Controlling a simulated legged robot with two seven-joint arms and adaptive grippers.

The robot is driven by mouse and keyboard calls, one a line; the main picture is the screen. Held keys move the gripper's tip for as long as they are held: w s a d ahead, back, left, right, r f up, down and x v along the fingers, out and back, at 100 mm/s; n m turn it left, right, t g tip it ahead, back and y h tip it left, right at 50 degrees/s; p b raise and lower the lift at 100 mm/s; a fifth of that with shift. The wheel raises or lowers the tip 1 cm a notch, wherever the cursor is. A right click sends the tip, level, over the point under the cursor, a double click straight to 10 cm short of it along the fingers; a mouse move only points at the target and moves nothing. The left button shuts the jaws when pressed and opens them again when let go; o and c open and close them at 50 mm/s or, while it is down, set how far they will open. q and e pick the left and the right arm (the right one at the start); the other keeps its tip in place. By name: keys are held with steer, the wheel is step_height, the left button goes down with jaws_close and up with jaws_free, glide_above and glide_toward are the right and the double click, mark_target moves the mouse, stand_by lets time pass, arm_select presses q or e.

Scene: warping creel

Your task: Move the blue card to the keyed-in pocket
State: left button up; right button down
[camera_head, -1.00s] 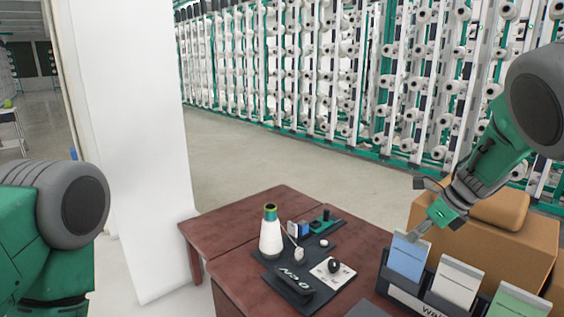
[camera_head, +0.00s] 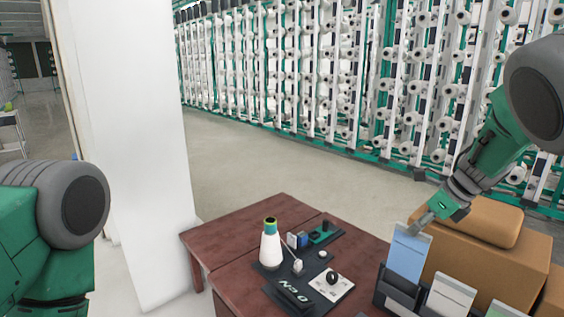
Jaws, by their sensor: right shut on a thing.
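The blue card (camera_head: 409,257) stands upright at the left end of a dark card rack (camera_head: 398,294). My right gripper (camera_head: 422,222) is shut on its top edge. Much of the card shows above the rack; its lower edge is at the left pocket, and I cannot tell whether it is clear of it. A white card (camera_head: 451,297) and a green card (camera_head: 502,309) sit in the rack to the right, cut by the frame's bottom. I cannot tell which pocket is keyed in. My left gripper is out of view; only its arm shows.
Brown boxes (camera_head: 478,262) stand just behind the rack. On the dark red table (camera_head: 232,242), a white cone (camera_head: 270,247), a dark mat and small items lie to the left. A white pillar (camera_head: 135,150) is at left. Yarn racks fill the background.

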steer(key=shift+d+r+p, duration=0.1)
steer(key=shift+r+p, duration=0.3)
steer(key=shift+r, duration=0.45)
steer(key=shift+f, duration=0.1)
step_height(320, 180, up, 3)
steer(key=shift+r+p, duration=0.2)
steer(key=shift+p, duration=0.95)
steer(key=shift+f, duration=0.15)
